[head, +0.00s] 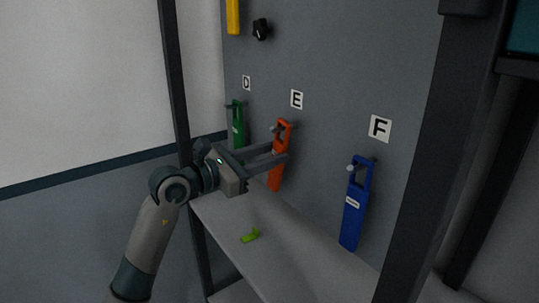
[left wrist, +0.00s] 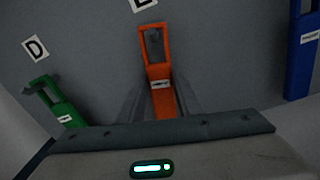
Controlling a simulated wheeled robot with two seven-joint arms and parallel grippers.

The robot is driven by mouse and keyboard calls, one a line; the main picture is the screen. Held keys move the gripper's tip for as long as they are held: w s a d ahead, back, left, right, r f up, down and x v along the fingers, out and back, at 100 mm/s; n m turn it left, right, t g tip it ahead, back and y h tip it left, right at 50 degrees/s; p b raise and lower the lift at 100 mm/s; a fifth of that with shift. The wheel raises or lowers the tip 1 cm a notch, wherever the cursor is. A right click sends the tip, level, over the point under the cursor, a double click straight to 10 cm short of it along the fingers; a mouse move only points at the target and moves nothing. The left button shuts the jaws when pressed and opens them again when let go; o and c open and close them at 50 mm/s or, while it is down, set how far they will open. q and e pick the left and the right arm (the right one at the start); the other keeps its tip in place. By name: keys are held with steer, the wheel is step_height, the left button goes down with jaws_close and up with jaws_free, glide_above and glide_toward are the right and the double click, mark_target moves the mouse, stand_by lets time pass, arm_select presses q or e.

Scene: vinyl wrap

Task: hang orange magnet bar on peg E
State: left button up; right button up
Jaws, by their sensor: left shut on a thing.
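The orange magnet bar (head: 278,172) is upright at the grey board, just below the label E (head: 297,100). Its slotted top is at peg E (head: 288,126), but I cannot tell whether the peg passes through the slot. My left gripper (head: 281,156) is shut on the bar's middle. In the left wrist view the orange bar (left wrist: 155,55) stands between the fingers (left wrist: 162,105), its open slot above them. My right gripper is not in view.
A green bar (head: 237,125) hangs at D on the left and a blue bar (head: 352,210) at F on the right. A dark post (head: 425,170) stands at the right.

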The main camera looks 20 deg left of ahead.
arm_select(q)
steer(key=o, duration=1.3)
steer(key=shift+c, duration=0.2)
